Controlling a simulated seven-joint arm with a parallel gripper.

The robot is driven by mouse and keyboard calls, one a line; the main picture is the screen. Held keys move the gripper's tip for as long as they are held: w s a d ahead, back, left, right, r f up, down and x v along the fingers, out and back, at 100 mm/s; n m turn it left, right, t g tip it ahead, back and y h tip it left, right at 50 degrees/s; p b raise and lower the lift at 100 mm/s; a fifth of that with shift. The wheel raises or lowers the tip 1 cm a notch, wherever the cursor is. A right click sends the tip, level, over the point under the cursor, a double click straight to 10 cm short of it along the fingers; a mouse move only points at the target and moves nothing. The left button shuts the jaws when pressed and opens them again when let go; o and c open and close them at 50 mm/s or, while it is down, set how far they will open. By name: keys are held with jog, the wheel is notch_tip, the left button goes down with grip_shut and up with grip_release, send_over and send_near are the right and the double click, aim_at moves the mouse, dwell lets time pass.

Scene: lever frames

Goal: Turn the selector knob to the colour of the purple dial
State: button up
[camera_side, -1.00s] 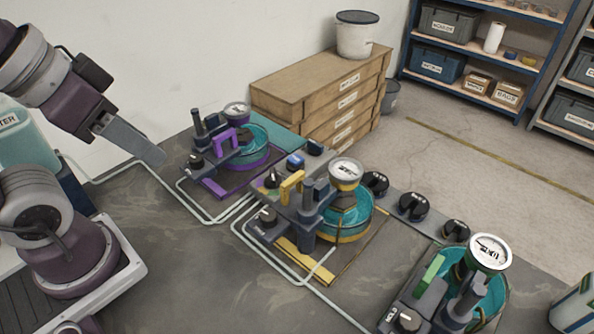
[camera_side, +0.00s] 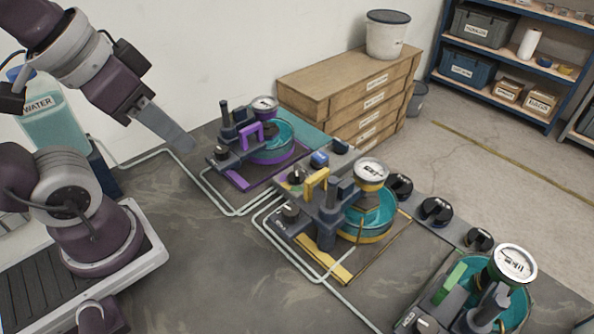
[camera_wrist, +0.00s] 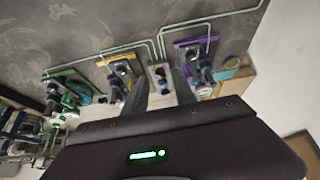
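The purple dial (camera_side: 264,104) is a round gauge with a pale face on the purple-trimmed station at the far left of the side view. A small black knob (camera_side: 297,176), which looks like the selector knob, sits on a pale panel between the purple and yellow stations. In the wrist view this panel (camera_wrist: 160,73) lies between the finger ends. Its pointer setting is too small to read. My gripper (camera_side: 182,142) hangs in the air left of the purple station, apart from the knob. In the wrist view its two fingers (camera_wrist: 162,82) are spread with nothing gripped.
Yellow (camera_side: 370,170) and green-trimmed (camera_side: 515,262) gauges stand on neighbouring stations. Several black knobs (camera_side: 436,210) line the bench's back edge. A blue button (camera_side: 319,159) is near the selector panel. Pale pipes (camera_side: 230,212) run along the bench. A water container (camera_side: 50,115) stands behind my arm.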

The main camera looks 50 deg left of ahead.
jog(key=w+n+g, duration=0.2)
jog(key=w+n, duration=0.1)
jog(key=w, duration=0.3)
jog(key=n+g, duration=0.3)
jog(key=n, duration=0.4)
send_over(297, 170)
notch_tip(297, 170, down, 11)
jog(key=shift+s+a, duration=0.1)
jog(key=shift+a, duration=0.05)
jog(key=shift+g, duration=0.3)
notch_tip(297, 170, down, 7)
jog(key=shift+r, duration=0.1)
jog(key=shift+f, duration=0.4)
grip_shut()
